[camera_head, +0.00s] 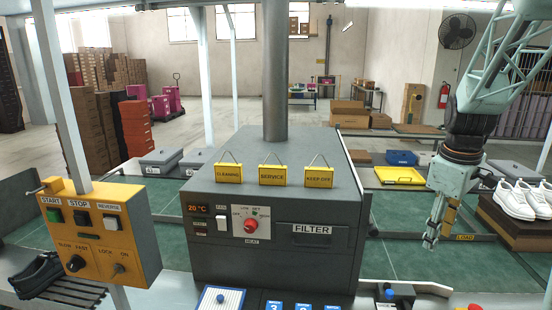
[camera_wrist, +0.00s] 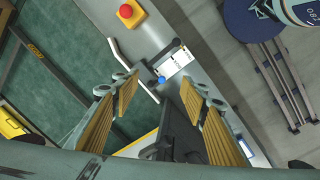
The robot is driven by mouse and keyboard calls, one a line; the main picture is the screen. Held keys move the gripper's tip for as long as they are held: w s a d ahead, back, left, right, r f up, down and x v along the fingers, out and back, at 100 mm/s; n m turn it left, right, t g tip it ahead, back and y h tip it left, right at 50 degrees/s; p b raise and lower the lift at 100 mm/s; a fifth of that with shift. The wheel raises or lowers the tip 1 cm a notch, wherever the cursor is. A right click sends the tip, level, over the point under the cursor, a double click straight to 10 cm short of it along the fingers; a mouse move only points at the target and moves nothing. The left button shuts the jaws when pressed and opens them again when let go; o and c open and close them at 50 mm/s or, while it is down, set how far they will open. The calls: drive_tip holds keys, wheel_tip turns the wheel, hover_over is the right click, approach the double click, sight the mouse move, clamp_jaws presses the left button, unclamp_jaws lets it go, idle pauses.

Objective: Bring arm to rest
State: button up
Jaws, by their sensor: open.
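My gripper (camera_head: 432,236) hangs down at the right in the head view, above the green belt (camera_head: 400,255). In the wrist view my gripper (camera_wrist: 155,110) shows two ribbed yellow finger pads spread wide apart. It is open, with nothing between the pads. My arm comes down from the upper right of the head view and is held away from the grey filter machine (camera_head: 270,220).
White shoes (camera_head: 520,200) sit right of my gripper. A yellow tray (camera_head: 399,175) lies behind. A red button (camera_wrist: 126,11) on a yellow box shows in the wrist view.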

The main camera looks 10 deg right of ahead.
drive_tip(key=s+a+r+t, duration=0.1)
drive_tip(key=s+a+r, duration=0.35)
drive_tip(key=a, duration=0.55)
drive_tip(key=s+a+r+t, duration=0.1)
drive_tip(key=s+a+r, duration=0.3)
drive_tip(key=a, duration=0.6)
drive_tip(key=s+a+r+m, duration=0.2)
drive_tip(key=s+a, duration=0.5)
drive_tip(key=s, duration=0.1)
drive_tip(key=s+a+r+m+t+y, duration=0.1)
drive_tip(key=s+a+r+m, duration=0.1)
drive_tip(key=s+a, duration=0.5)
drive_tip(key=shift+s+r+m+p, duration=0.25)
drive_tip(key=shift+s+m+p, duration=0.15)
drive_tip(key=shift+s, duration=0.7)
